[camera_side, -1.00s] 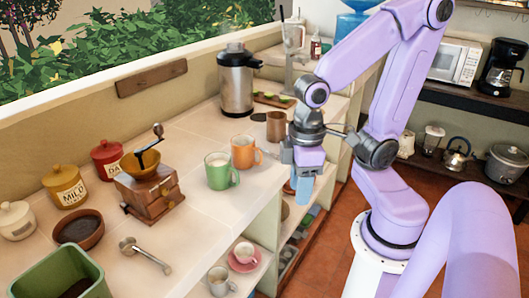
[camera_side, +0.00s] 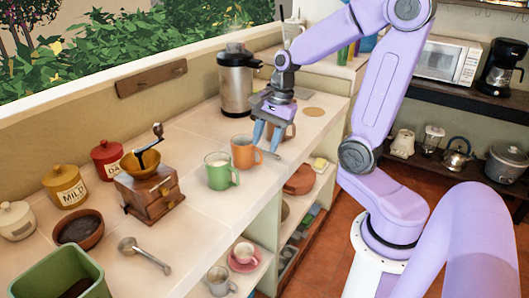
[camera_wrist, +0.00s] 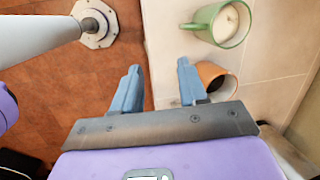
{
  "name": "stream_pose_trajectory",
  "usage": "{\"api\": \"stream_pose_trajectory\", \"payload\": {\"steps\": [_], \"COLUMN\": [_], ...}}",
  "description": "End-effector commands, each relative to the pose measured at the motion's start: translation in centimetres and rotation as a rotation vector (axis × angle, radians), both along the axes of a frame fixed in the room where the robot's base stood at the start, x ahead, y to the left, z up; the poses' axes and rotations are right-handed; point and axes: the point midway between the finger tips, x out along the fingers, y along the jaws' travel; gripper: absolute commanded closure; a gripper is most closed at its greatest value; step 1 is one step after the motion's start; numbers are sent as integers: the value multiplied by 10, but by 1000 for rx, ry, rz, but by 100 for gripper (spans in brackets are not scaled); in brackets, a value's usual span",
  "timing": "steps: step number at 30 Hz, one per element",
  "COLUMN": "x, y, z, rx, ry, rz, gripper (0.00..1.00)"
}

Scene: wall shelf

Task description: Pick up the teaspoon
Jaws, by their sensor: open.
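A metal spoon with a round bowl and long handle (camera_side: 146,255) lies on the counter at lower left in the side view, beside the coffee grinder. It looks like a scoop; I cannot tell whether it is the teaspoon. My gripper (camera_side: 266,145) is open, fingers pointing down, near the counter's edge by the orange mug and well to the right of the spoon. In the wrist view my open gripper (camera_wrist: 158,65) has nothing between its fingers. No spoon shows in the wrist view.
The orange mug (camera_side: 243,152) and green mug (camera_side: 217,170) stand between my gripper and the spoon. The wooden grinder (camera_side: 151,190), brown bowl (camera_side: 79,232) and green bin (camera_side: 58,272) stand around the spoon. Shelves below hold cups.

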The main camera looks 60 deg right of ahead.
Motion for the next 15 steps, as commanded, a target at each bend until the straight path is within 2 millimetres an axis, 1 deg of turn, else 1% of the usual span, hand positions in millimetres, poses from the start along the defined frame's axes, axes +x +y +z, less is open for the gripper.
{"api": "stream_pose_trajectory", "payload": {"steps": [1,8,15], "x": [4,14,10], "y": [-9,-53,-102], "z": [1,4,8], "rx": [16,97,198], "ry": [2,7,-1], "rz": [-106,-593,-1098], "gripper": [57,57,57]}}
